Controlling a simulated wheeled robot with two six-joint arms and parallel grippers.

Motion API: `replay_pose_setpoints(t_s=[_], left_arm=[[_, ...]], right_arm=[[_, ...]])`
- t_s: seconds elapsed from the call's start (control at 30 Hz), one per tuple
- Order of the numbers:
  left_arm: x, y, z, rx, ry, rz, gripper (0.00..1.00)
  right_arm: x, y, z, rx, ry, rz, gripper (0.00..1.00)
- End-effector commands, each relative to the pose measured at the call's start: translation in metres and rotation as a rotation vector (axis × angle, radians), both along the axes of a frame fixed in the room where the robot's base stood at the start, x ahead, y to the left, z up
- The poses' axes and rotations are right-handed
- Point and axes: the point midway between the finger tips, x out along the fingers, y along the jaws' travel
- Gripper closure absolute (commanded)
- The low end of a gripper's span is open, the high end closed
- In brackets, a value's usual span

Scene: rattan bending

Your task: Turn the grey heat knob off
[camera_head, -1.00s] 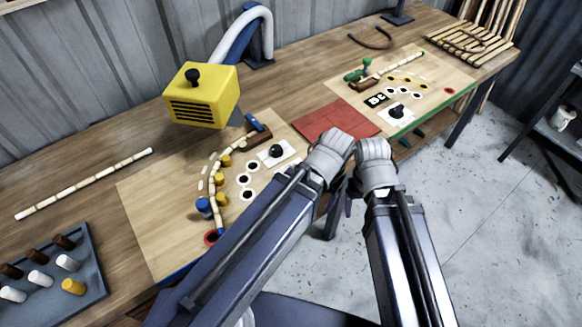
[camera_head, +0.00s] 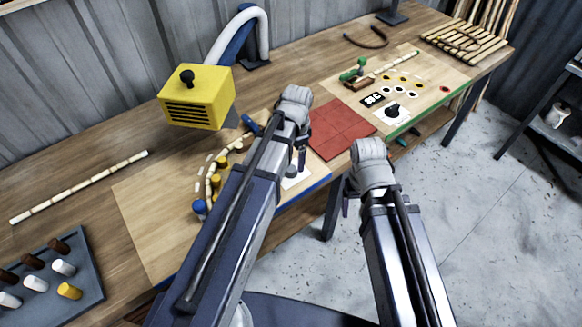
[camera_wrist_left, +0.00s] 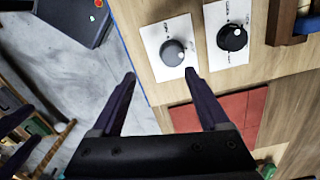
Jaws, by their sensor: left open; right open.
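The grey heat knob (camera_wrist_left: 172,52) sits on a white plate (camera_wrist_left: 155,33) at the board's edge in the left wrist view. In the head view the grey knob (camera_head: 291,171) shows just below my left gripper (camera_head: 301,152), partly hidden by the arm. In the left wrist view my left gripper (camera_wrist_left: 160,74) is open and empty, with one finger just below the knob and the other to its left. I cannot tell whether it touches. A black knob (camera_wrist_left: 232,38) on its own plate is to the right. My right gripper (camera_head: 349,197) is open and empty over the floor.
A yellow heater box (camera_head: 195,97) stands left of my left arm. A red mat (camera_head: 338,128) lies between the two boards. A second board at right has another black knob (camera_head: 392,110). A grey tray (camera_head: 75,262) of pegs is at lower left.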

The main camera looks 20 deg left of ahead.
Motion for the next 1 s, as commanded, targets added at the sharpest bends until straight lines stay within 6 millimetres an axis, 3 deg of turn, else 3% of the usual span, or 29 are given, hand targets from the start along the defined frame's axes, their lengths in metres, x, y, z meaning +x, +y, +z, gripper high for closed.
replay_pose_setpoints(t_s=[0.1, 0.47, 1.0], left_arm=[[0.014, 0.015, 0.0, -0.009, -0.004, -0.057, 0.22], [0.015, 0.017, -0.007, -0.012, -0.006, -0.077, 0.22], [0.015, 0.017, -0.069, -0.012, -0.006, -0.076, 0.22]], right_arm=[[0.0, 0.0, 0.0, 0.0, 0.0, 0.0, 0.23], [0.0, 0.0, -0.007, 0.0, 0.0, 0.0, 0.23], [0.0, 0.0, -0.069, 0.0, 0.0, 0.0, 0.23]])
